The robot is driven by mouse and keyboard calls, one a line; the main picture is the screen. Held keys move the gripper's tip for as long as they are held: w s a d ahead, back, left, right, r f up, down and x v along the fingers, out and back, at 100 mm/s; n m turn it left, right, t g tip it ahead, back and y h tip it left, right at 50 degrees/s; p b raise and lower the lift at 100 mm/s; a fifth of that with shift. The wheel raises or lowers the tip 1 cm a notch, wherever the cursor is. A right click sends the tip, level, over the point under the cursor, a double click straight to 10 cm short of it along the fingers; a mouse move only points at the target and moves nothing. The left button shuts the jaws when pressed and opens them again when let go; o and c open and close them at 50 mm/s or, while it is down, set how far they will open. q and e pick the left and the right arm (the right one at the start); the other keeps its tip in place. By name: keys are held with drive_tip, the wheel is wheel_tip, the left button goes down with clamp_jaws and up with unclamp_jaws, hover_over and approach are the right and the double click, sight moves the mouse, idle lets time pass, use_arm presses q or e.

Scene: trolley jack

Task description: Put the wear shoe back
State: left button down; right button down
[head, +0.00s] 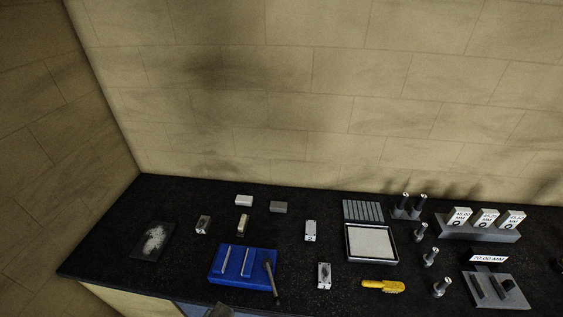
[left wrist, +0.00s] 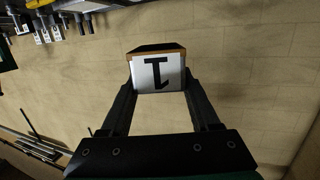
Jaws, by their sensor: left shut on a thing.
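In the left wrist view, my left gripper (left wrist: 158,88) is shut on a small block (left wrist: 145,76). My right gripper is in neither view.
The black bench (head: 100,255) holds a blue tray (head: 215,277) with metal bars and a dark rod, a white-topped pad (head: 371,243), a ribbed plate (head: 363,210), a yellow brush (head: 383,287), and upright pins. Labelled blocks (head: 486,216) stand on a grey base at right.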

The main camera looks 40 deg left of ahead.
use_arm(q)
drive_tip(key=w+d+r+m+h, duration=0.3)
drive_tip(key=w+d, duration=0.3)
drive_tip(key=d, duration=0.4)
drive_tip(key=shift+w+r+t+h, duration=0.3)
drive_tip(key=shift+w+t+h, duration=0.1)
drive_tip(key=shift+h, duration=0.2)
drive_tip(key=shift+a, duration=0.1)
idle(1.5)
